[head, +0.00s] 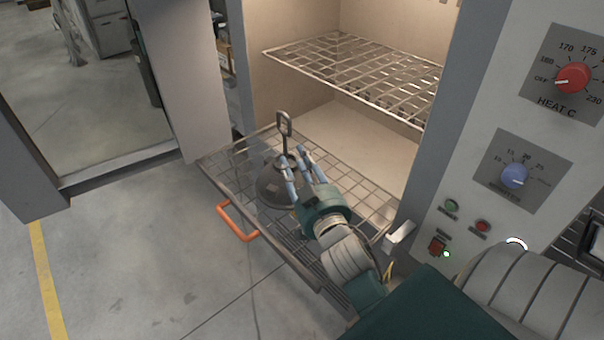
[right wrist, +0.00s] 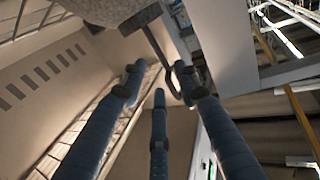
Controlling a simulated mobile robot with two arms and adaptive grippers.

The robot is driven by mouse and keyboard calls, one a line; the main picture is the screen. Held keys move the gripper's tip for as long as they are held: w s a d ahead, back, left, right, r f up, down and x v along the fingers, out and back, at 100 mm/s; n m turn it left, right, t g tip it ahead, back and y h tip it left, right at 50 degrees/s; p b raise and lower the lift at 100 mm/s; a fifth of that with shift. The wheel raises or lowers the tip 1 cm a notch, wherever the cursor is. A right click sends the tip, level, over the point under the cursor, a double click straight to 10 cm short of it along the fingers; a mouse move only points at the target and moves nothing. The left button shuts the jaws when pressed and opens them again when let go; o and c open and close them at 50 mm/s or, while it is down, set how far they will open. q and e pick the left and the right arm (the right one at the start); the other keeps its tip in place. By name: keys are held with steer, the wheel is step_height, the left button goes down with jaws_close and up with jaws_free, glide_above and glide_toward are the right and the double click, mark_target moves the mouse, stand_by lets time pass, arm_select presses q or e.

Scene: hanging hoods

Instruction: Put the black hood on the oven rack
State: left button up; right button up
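The black hood (head: 271,187) is a dark dome with an upright stem and a looped handle on top. In the head view it stands upright over the pulled-out lower oven rack (head: 340,182); its base looks to rest on the wires, though my gripper partly hides it. My right gripper (head: 295,160) is beside the hood's stem, fingers pointing at it from the right. In the right wrist view the three blue fingers (right wrist: 160,85) have gaps between their tips, and a thin dark hooked bar (right wrist: 158,45) runs close by them. My left gripper is not in view.
An upper wire rack (head: 350,68) is inside the open oven. An orange handle (head: 236,222) is at the lower rack's front edge. The control panel (head: 535,130) with knobs stands at the right, close to my arm. The floor (head: 150,270) at left is clear.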

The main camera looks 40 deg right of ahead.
steer(key=v, duration=0.3)
steer(key=shift+s, duration=0.2)
stand_by(0.3)
